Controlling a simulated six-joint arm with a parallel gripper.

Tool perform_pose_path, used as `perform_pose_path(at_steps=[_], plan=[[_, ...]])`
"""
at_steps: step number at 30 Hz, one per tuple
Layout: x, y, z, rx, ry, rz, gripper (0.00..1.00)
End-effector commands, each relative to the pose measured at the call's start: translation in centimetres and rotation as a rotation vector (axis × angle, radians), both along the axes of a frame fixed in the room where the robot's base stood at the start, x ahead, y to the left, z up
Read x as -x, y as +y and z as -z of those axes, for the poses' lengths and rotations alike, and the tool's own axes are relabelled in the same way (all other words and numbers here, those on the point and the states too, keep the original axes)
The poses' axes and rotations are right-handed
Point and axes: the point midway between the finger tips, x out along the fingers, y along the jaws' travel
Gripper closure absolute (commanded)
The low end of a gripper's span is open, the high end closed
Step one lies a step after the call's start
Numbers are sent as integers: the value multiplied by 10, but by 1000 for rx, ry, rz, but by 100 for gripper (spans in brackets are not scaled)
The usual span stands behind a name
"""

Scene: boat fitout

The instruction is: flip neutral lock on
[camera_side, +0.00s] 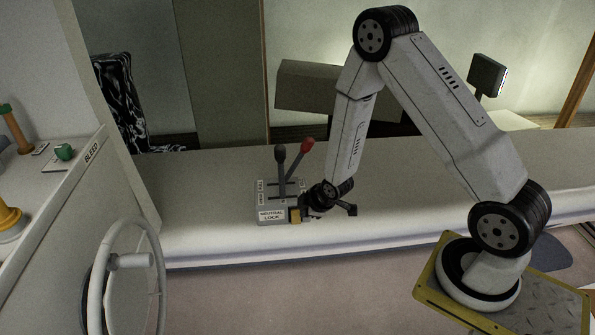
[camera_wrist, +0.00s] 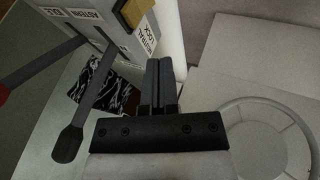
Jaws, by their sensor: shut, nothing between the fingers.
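The grey control box (camera_side: 272,214) stands on the long pale counter, its front label reading NEUTRAL LOCK. A yellow rocker (camera_side: 295,215) sits at the right of that label. In the wrist view the yellow rocker (camera_wrist: 136,13) is at the top, beside the NEUTRAL LOCK label (camera_wrist: 148,35). My gripper (camera_side: 306,212) is at the right side of the box, close to the rocker. In the wrist view my gripper (camera_wrist: 159,62) is shut and empty, its fingertips below and right of the label. I cannot tell whether it touches the box.
A black-knobbed lever (camera_side: 280,165) and a red-knobbed lever (camera_side: 300,155) rise from the box. A white steering wheel (camera_side: 95,270) stands at the lower left. A side console (camera_side: 50,215) marked BLEED lies at left. The counter (camera_side: 430,165) is clear to the right.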

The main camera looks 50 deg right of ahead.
Motion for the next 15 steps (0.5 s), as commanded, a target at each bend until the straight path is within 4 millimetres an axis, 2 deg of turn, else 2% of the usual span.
perform_pose_path(at_steps=[6,15], plan=[[11,0,-21,0,-2,1,100],[20,0,-37,0,-1,2,100]])
